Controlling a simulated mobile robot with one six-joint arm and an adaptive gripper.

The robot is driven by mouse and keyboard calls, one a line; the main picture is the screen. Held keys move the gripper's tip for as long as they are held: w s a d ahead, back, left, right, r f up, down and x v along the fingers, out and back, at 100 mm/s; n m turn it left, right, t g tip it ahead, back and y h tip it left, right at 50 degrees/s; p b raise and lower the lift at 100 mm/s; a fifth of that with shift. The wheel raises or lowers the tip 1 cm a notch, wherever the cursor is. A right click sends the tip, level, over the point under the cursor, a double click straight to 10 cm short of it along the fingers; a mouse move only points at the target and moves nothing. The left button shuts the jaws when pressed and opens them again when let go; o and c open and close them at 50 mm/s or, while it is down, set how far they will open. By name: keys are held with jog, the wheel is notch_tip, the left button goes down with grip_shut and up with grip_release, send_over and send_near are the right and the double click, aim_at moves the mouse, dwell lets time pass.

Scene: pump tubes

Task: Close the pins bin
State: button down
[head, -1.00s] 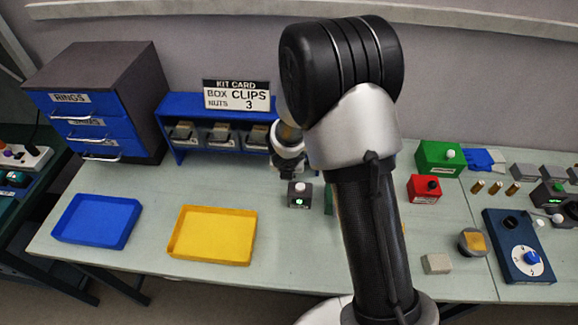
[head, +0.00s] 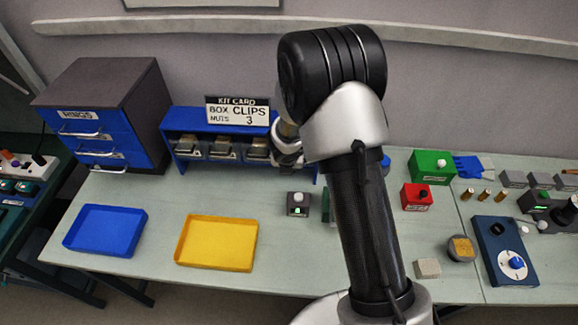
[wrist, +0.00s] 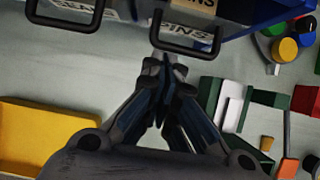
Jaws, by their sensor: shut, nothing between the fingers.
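The pins bin (wrist: 187,31) shows at the top of the wrist view by its "PINS" label and dark loop handle. My gripper (wrist: 165,72) is shut and empty, its fingertips just below that handle in the picture; I cannot tell whether they touch. How far the bin stands out is unclear. In the head view the blue bin rack (head: 178,118) stands at the back of the table, with several bins in a row. My arm covers its right end, and the fingertips are hidden there.
A yellow tray (head: 180,240) and a blue tray (head: 70,231) lie front left. A blue drawer cabinet (head: 100,90) stands left of the rack. A small grey box with a green light (head: 298,211) sits before the rack. Red (head: 416,197) and green boxes (head: 431,166) stand right.

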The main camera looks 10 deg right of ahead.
jog(key=shift+w+d+r+p, duration=0.2)
jog(key=shift+w+r+p, duration=0.3)
jog(key=shift+p, duration=0.2)
jog(key=shift+w, duration=0.1)
dwell(0.4)
